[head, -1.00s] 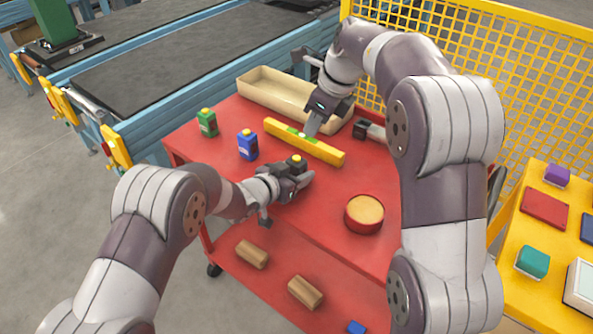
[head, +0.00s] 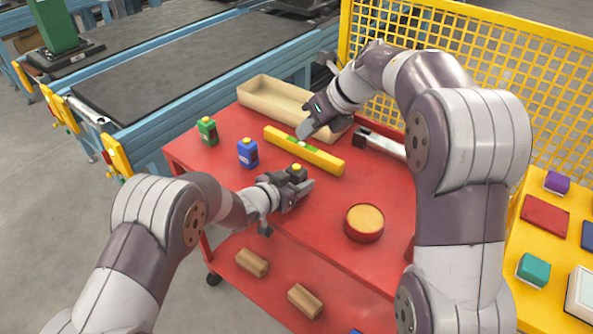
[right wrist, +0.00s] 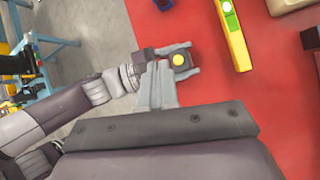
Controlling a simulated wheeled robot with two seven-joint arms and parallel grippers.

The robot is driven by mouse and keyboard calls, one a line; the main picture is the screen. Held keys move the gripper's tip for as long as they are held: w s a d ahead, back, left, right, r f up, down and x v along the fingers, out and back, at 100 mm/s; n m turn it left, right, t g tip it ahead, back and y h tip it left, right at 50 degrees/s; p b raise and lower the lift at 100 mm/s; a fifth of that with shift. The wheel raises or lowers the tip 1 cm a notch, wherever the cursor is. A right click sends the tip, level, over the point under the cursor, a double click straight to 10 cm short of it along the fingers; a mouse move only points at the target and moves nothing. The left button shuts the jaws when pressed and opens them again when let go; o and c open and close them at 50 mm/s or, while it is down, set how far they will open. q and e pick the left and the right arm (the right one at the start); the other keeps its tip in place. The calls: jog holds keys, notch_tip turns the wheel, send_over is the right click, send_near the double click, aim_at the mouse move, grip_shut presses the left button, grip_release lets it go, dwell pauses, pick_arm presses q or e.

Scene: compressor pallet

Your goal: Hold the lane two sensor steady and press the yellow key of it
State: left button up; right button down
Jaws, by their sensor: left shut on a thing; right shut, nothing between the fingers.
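A dark, boxy sensor (head: 298,175) with a yellow key on top is held upright between the fingers of my left gripper (head: 303,186), over the red table near its front edge. It also shows in the right wrist view (right wrist: 180,66), with the yellow key facing up and uncovered. My right gripper (head: 303,132) is shut and empty, above and behind the sensor, its tips over the yellow level. In the right wrist view its shut fingers (right wrist: 158,68) appear just left of the sensor, apart from the key. I cannot read a lane marking on the sensor.
A green bottle-like block (head: 208,131) and a blue one (head: 248,153) stand left of the yellow level (head: 325,161). A beige tray (head: 262,92) lies behind, and a round red tin (head: 364,223) stands at front right. A yellow mesh fence (head: 500,75) borders the right side.

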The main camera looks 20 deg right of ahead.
jog(key=m, duration=0.1)
jog(key=w+m+t, duration=0.1)
jog(key=m, duration=0.1)
jog(key=w+a+r+m+y, duration=0.1)
jog(key=m, duration=0.1)
jog(key=shift+w+t, duration=0.1)
jog(key=shift+t, duration=0.3)
jog(key=shift+f, duration=0.1)
send_over(301, 170)
jog(key=shift+f, duration=4.4)
jog(key=shift+f, duration=0.1)
jog(key=shift+f, duration=0.3)
jog(key=shift+f, duration=0.45)
